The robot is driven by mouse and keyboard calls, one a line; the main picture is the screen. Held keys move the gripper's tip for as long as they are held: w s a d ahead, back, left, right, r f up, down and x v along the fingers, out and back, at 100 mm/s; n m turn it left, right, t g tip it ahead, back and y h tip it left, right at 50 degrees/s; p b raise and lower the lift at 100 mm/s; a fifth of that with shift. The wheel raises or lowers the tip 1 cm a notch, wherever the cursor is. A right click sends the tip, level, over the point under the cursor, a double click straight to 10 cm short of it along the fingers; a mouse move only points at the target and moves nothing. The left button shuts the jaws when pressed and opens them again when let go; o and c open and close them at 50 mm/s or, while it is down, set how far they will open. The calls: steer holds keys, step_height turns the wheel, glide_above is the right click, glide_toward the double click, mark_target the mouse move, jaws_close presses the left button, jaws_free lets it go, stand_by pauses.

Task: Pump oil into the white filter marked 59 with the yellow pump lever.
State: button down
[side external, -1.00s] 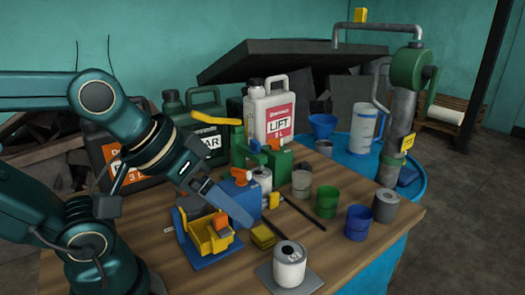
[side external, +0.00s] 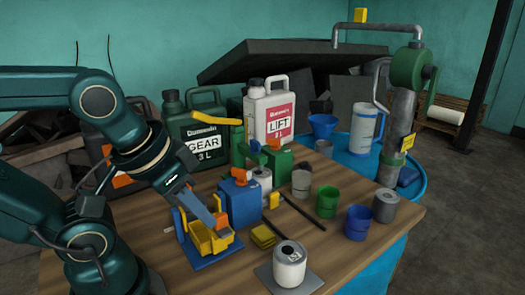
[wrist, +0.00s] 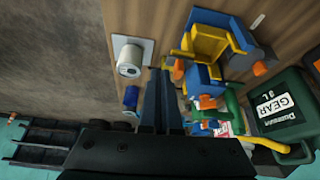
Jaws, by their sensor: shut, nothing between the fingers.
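A white filter can (side external: 289,268) stands upright on a small grey plate at the front of the table. It also shows in the wrist view (wrist: 130,62); its number is too small to read. A yellow lever (side external: 200,124) slants in front of the green GEAR can and shows beside that can in the wrist view (wrist: 268,145). Its lower mount is unclear. The shut fingers show in the wrist view (wrist: 160,85).
A blue can (side external: 240,203) with an orange top stands behind the model. Green GEAR (side external: 203,142) and white LIFT (side external: 270,112) canisters stand at the back. Green (side external: 327,200) and blue (side external: 358,222) cups are at the right. Dark rods lie mid-table.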

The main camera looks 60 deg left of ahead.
steer(key=w+a+r+n+g+y, duration=0.2)
steer(key=w+a+r+n+y, duration=0.25)
steer(key=a+r, duration=0.3)
steer(key=w+a+r+n+g+y, duration=0.2)
steer(key=w+a+r+n+y, duration=0.3)
steer(key=a, duration=0.4)
steer(key=w+a+n+g+y, duration=0.1)
steer(key=w+n+g+y, duration=0.1)
steer(key=w+y, duration=0.3)
steer(key=w+g, duration=0.1)
steer(key=w, duration=0.2)
steer(key=shift+a+f+n, duration=0.2)
steer(key=shift+a+n, duration=0.05)
steer(key=shift+n, duration=0.1)
glide_above(217, 118)
steer(key=s+d, duration=0.1)
steer(key=d, duration=0.1)
step_height(217, 118, down, 2)
steer(key=shift+s+f, duration=0.55)
steer(key=shift+f, duration=0.35)
steer(key=shift+s+f, duration=0.5)
steer(key=shift+f, duration=0.4)
